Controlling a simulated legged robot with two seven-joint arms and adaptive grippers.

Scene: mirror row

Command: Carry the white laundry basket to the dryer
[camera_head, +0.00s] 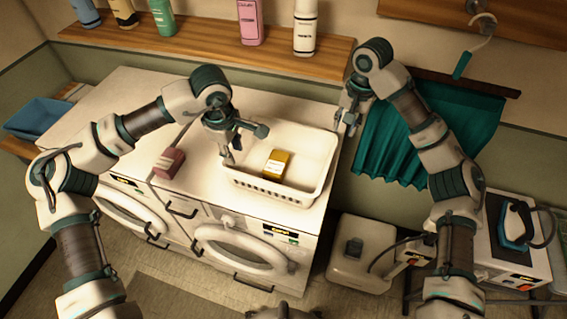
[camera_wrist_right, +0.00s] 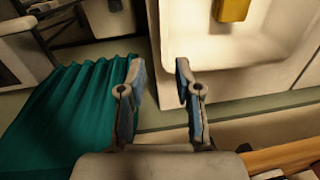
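The white laundry basket (camera_head: 315,165) stands upright on top of the right-hand white front-loading machine (camera_head: 255,245). A yellow box (camera_head: 277,163) lies inside it; the box and basket (camera_wrist_right: 212,50) also show in the right wrist view. A second front-loading machine (camera_head: 130,205) stands to the left; I cannot tell which is the dryer. My left gripper (camera_head: 245,147) is over the basket's left rim with its fingers spread; contact is unclear. My right gripper (camera_head: 346,120) is by the basket's far right corner. In the right wrist view its fingers (camera_wrist_right: 158,78) are apart with nothing between them.
A wooden shelf (camera_head: 205,45) with several bottles runs behind the machines. A small red box (camera_head: 169,162) sits left of the basket. A green cloth (camera_head: 405,145) hangs at right. A blue tub (camera_head: 38,118) stands far left, an iron (camera_head: 515,225) far right.

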